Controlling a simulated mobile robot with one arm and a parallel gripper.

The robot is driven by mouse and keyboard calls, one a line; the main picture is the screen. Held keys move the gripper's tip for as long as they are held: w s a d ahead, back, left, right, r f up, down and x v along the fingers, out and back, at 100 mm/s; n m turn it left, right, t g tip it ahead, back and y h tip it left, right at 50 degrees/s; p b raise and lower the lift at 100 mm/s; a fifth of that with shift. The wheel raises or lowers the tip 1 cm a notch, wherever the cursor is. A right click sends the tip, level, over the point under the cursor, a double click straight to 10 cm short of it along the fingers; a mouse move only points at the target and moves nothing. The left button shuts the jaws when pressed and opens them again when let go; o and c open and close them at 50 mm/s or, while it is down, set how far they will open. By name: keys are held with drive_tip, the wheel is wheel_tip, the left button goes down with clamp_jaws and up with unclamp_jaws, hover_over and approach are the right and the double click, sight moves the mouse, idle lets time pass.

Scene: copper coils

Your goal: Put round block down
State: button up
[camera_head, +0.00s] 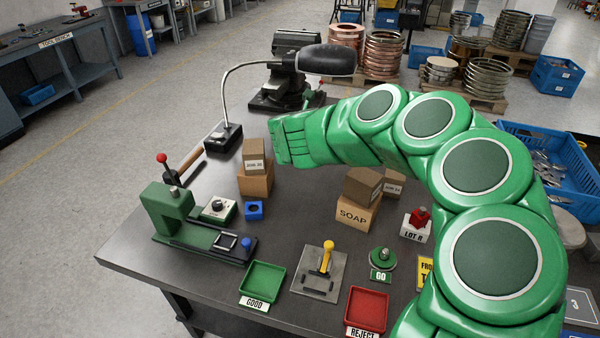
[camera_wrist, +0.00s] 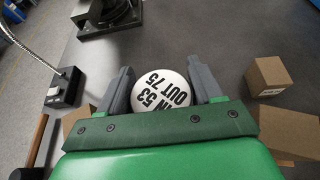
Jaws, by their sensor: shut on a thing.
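The round block (camera_wrist: 160,97) is a white disc with dark lettering, "IN 53 OUT 75", which appears upside down in the wrist view. My gripper (camera_wrist: 160,68) is shut on it, with one grey finger on each side. The block's labelled face is toward the wrist camera. In the head view my green gripper (camera_head: 291,139) hangs above the back part of the dark workbench (camera_head: 318,185), between two groups of cartons. The block and the fingers are hidden there behind the hand. The block's height above the bench cannot be told.
Stacked cartons (camera_head: 256,179) stand left of my gripper, and a SOAP carton (camera_head: 356,214) with others stands to the right. A lamp base (camera_head: 222,139) and a vise (camera_head: 287,90) are behind. Green and red trays (camera_head: 263,282) (camera_head: 366,309) sit in front. Bare bench lies between the cartons.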

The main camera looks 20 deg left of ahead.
wheel_tip(320, 180, down, 12)
drive_tip(key=r, duration=0.1)
drive_tip(key=w+a+f, duration=0.1)
drive_tip(key=w+f, duration=0.2)
drive_tip(key=w+a+f, duration=0.2)
drive_tip(key=w+f, duration=0.1)
drive_tip(key=w, duration=0.1)
drive_tip(key=w+a+f, duration=0.2)
drive_tip(key=w+f, duration=0.1)
drive_tip(key=w, duration=0.1)
drive_tip(key=shift+w+a, duration=0.1)
drive_tip(key=shift+a, duration=0.1)
drive_tip(key=shift+w+a+f, duration=0.1)
drive_tip(key=shift+w+f, duration=0.2)
drive_tip(key=shift+w, duration=0.1)
drive_tip(key=shift+w+a+f, duration=0.15)
drive_tip(key=shift+w+f, duration=0.15)
drive_tip(key=shift+f, duration=1.8)
drive_tip(key=o, duration=1.2)
drive_tip(key=shift+f, duration=0.1)
